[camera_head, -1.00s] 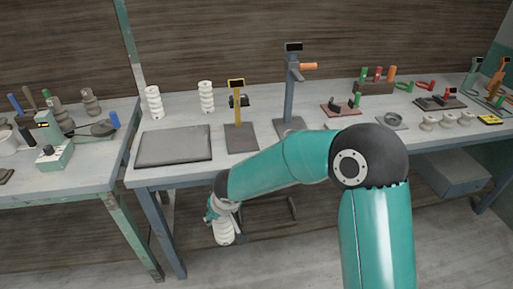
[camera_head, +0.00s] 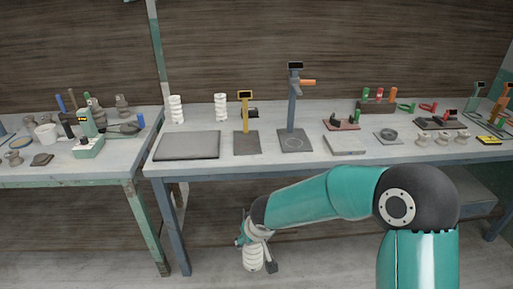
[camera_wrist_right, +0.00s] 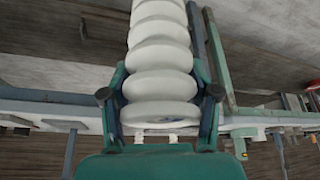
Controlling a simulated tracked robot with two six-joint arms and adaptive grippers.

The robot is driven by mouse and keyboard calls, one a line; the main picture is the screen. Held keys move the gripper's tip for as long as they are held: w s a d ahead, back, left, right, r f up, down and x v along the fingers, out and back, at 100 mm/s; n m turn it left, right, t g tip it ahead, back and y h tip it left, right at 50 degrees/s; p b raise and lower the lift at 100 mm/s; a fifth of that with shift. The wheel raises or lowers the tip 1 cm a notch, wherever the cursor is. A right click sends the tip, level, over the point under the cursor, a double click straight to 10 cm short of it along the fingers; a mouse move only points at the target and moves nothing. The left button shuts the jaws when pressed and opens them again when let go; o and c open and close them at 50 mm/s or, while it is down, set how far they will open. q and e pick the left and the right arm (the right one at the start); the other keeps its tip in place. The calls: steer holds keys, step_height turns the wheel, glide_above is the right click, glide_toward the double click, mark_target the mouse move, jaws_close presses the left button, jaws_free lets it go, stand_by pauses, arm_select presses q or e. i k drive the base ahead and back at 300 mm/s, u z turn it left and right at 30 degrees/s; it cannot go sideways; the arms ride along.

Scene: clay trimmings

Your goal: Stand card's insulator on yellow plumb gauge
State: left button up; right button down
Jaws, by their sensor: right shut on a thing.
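My right gripper (camera_head: 256,238) is shut on a white ribbed insulator (camera_head: 254,258), held low in front of the bench, below the tabletop edge. In the right wrist view the same insulator (camera_wrist_right: 160,60) sits between the two fingers of the gripper (camera_wrist_right: 160,100). The yellow plumb gauge (camera_head: 244,122) stands on the bench, a yellow post with a dark display on top and a dark square base plate (camera_head: 247,146). Nothing stands on the bare part of that plate. A card is not readable in these views. My left gripper is not in view.
Two white insulators (camera_head: 177,110) and (camera_head: 221,107) stand at the back left. A flat grey slab (camera_head: 188,146) lies left of the gauge. A blue-grey post gauge (camera_head: 292,105) with an orange handle stands right of it. A second bench (camera_head: 70,171) holds tools at left.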

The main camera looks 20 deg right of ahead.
mark_target(247, 144)
steer(key=z, duration=0.25)
steer(key=i, duration=1)
steer(key=u, duration=0.05)
